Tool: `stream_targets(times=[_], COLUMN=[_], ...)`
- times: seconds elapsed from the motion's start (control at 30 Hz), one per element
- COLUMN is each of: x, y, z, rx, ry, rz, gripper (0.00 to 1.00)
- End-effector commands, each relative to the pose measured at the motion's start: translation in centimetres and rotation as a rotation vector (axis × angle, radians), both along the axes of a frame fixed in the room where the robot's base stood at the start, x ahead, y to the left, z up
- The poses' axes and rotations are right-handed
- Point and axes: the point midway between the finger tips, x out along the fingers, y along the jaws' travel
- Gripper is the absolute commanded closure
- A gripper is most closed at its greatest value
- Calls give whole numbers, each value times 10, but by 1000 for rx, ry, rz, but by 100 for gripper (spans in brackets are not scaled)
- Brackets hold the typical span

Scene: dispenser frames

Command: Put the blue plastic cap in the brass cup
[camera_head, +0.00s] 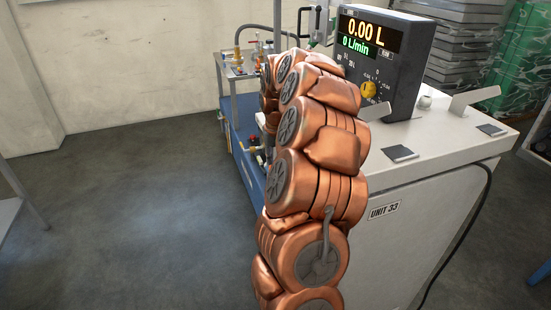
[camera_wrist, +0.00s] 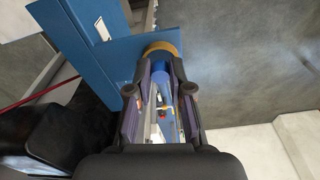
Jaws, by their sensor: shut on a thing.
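My gripper (camera_wrist: 154,88) shows in the wrist view, its two dark fingers closed around the blue plastic cap (camera_wrist: 161,75). The cap is bright blue and sits between the fingertips; its lower part blends into the clutter seen between the fingers. The brass cup (camera_wrist: 162,48) shows as a tan-gold rounded rim just beyond the cap, against a blue panel. The cap overlaps the cup in the picture, and I cannot tell whether they touch. In the head view my copper arm hides the gripper, the cap and the cup.
A blue panel (camera_wrist: 122,55) and a blue upright (camera_wrist: 80,35) stand close to the fingertips. In the head view, a white cabinet (camera_head: 430,150) with a display unit (camera_head: 405,70) stands right of my arm. Fittings stand on a small shelf (camera_head: 238,72) behind. Floor (camera_head: 140,200) at left is open.

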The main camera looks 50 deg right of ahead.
Motion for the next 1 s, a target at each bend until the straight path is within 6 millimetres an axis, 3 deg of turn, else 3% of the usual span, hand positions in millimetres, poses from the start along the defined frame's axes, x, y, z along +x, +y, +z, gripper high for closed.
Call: stream_targets(times=[0.83,0.87,1.0], x=[0,0,-1], y=[1,1,1], z=[-14,-15,-16], rx=[2,2,5], ry=[2,3,5], rz=[0,1,1], gripper=[100,77,62])
